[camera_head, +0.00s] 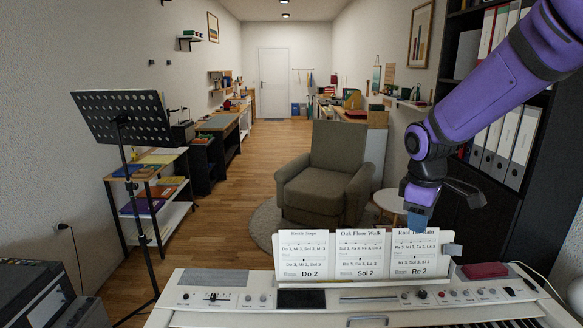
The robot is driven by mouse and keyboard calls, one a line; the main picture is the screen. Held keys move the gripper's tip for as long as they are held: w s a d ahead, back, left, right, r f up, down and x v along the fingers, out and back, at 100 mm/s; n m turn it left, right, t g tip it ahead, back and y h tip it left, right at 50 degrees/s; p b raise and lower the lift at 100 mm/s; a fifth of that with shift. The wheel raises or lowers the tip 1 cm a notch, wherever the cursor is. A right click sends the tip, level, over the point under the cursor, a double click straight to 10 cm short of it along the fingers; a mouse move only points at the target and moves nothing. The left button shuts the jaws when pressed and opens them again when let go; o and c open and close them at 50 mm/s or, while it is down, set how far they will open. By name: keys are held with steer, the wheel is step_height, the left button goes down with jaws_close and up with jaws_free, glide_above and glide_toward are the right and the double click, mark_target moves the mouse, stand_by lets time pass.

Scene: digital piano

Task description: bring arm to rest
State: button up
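My purple arm (495,85) comes in from the upper right and bends down at its elbow-like joint. My gripper (420,205) hangs at its end, in front of or above the right-hand music sheet; its fingers are dark blue and too small to tell whether they are open or shut. I see nothing clearly held. The digital piano (232,302) lies along the bottom of the head view. Three music sheets stand on it: "Do 2" (303,255), "Sol 2" (359,255) and "Re 2" (414,262). My gripper covers part of the top of the "Re 2" sheet.
A black music stand (122,118) stands at the left before a low shelf (150,205). An armchair (328,172) and a small white round table (390,201) stand behind the piano. A dark bookcase with binders (523,145) is close to my arm at the right.

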steer(key=s+r+m+t, duration=0.1)
steer(key=s+r+m, duration=0.2)
steer(key=s, duration=0.5)
steer(key=s+d+r+m+t, duration=0.1)
steer(key=s+r+m+t, duration=0.1)
steer(key=s+r, duration=0.3)
steer(key=s+d+r+m+t+y, duration=0.1)
steer(key=s+r+m, duration=0.3)
steer(key=s, duration=0.8)
steer(key=shift+d+r+m, duration=0.2)
steer(key=shift+d+m, duration=0.05)
steer(key=shift+m, duration=0.35)
jaws_close()
